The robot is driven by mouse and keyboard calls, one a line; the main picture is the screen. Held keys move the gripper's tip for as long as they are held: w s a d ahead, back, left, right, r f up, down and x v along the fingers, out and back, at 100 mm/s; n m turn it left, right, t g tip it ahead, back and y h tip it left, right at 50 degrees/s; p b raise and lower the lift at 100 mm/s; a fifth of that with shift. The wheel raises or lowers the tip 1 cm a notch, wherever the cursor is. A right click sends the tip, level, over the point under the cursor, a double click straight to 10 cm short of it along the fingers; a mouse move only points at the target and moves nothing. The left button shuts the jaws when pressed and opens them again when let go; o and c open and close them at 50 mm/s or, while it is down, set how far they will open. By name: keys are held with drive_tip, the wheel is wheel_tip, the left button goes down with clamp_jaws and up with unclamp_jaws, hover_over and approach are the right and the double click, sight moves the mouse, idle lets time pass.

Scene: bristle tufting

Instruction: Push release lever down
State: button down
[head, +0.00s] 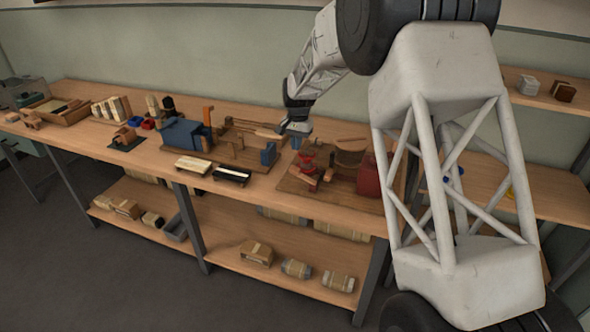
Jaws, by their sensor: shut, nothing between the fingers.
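My gripper (297,129) is small in the head view, pointing down above the workbench (100,144), behind the board with the red parts. It is shut and empty. I cannot tell for certain which part is the release lever. An orange upright piece (208,115) stands at the right of the blue machine (184,134), well left of my gripper. A red fixture (308,166) sits on the brown board (290,184) in front of my gripper. Whether my fingertips touch anything is too small to tell.
A dark red block (368,176) stands at the board's right end. A small blue block (268,154) is left of my gripper.

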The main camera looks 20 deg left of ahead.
sight(296, 167)
drive_tip(key=shift+f, duration=0.1)
drive_tip(key=shift+s+f, duration=0.2)
drive_tip(key=shift+f, duration=1.5)
drive_tip(key=shift+s+f, duration=0.15)
drive_tip(key=shift+f, duration=1.5)
drive_tip(key=shift+f, duration=0.15)
drive_tip(key=shift+f, duration=1.55)
drive_tip(key=shift+r, duration=0.1)
drive_tip(key=shift+w, duration=0.15)
drive_tip(key=shift+w+r, duration=0.25)
drive_tip(key=shift+w, duration=0.45)
drive_tip(key=shift+w+r, duration=0.25)
drive_tip(key=shift+w, duration=0.45)
drive_tip(key=shift+r, duration=0.1)
